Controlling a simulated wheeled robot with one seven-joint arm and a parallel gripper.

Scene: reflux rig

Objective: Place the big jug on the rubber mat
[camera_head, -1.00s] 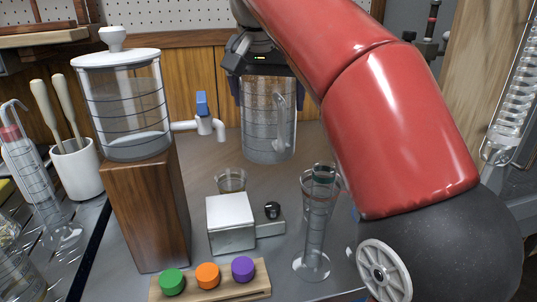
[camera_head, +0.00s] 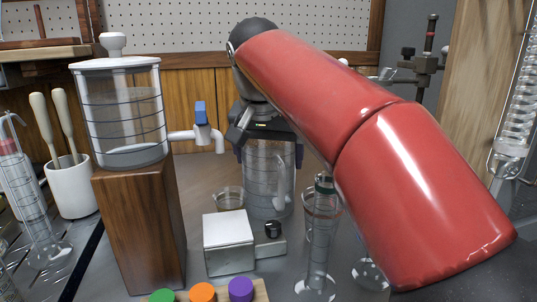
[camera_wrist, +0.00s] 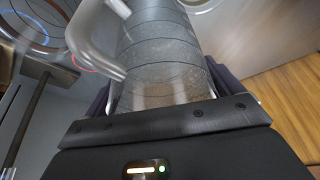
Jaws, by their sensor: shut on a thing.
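The big jug (camera_head: 268,182) is clear, upright and marked with dark rings. It stands behind the small white-topped block in the head view. My gripper (camera_head: 268,140) is shut on the jug near its top, with a dark finger on each side. In the wrist view the jug (camera_wrist: 165,50) fills the middle between the fingers, and its clear handle (camera_wrist: 88,40) points to the upper left. Whether the jug's base touches the bench cannot be told. I cannot make out a rubber mat for certain.
A tapped reservoir (camera_head: 122,115) on a wooden block (camera_head: 142,225) stands left of the jug. A small beaker (camera_head: 229,198), a white-topped device (camera_head: 229,240) and a tall glass cylinder (camera_head: 320,240) crowd its near side. Coloured stoppers (camera_head: 202,292) line the front.

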